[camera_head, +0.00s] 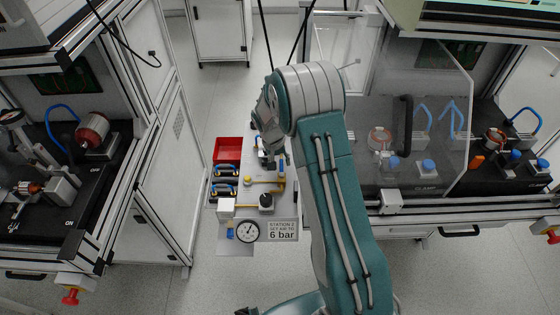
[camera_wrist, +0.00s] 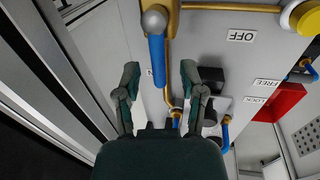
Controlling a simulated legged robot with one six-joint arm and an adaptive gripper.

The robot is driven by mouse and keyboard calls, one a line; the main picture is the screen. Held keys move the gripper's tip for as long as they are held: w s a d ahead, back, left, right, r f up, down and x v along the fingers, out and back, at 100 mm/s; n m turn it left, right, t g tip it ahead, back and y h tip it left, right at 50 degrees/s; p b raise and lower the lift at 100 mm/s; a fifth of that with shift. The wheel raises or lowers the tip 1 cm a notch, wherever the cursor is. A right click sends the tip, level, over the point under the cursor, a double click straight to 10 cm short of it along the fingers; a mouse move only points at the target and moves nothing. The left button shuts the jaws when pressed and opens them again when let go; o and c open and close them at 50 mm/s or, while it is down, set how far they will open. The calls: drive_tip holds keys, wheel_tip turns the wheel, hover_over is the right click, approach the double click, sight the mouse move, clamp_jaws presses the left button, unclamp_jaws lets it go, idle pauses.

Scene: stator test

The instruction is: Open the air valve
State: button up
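The air valve shows in the wrist view as a blue lever (camera_wrist: 157,62) on a silver hub (camera_wrist: 154,19), set on brass pipe (camera_wrist: 215,6). The lever lies across the pipe run at the top of that view. My gripper (camera_wrist: 160,72) is open, with one dark finger to each side of the lever's free end. Gaps show on both sides, and I cannot tell how far above the lever the fingers are. In the head view my gripper (camera_head: 268,157) is over the panel (camera_head: 230,206) and partly hides the valve.
A yellow knob (camera_wrist: 307,17) stands near an OFF label (camera_wrist: 242,36). The panel also bears a gauge (camera_head: 247,231), a black knob (camera_head: 266,201) and a 6 bar sign (camera_head: 282,230). Workbenches stand left and right.

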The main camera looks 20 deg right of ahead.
wheel_tip(320, 180, up, 12)
drive_tip(key=w+a, duration=0.1)
drive_tip(key=a, duration=0.1)
drive_tip(key=shift+a+f, duration=0.15)
idle(0.6)
drive_tip(key=s+a+r+n+t, duration=0.1)
drive_tip(key=s+r+n+t, duration=0.15)
drive_tip(key=s+r, duration=1.15)
drive_tip(key=s+a+r+t+y, duration=0.1)
drive_tip(key=s+r+t, duration=0.1)
drive_tip(key=s, duration=0.6)
drive_tip(key=s+r+n+t+y, duration=0.1)
drive_tip(key=s+r+t, duration=0.1)
drive_tip(key=s, duration=0.7)
drive_tip(key=shift+s+a+r, duration=0.2)
drive_tip(key=shift+a+r, duration=0.15)
drive_tip(key=shift+r, duration=0.4)
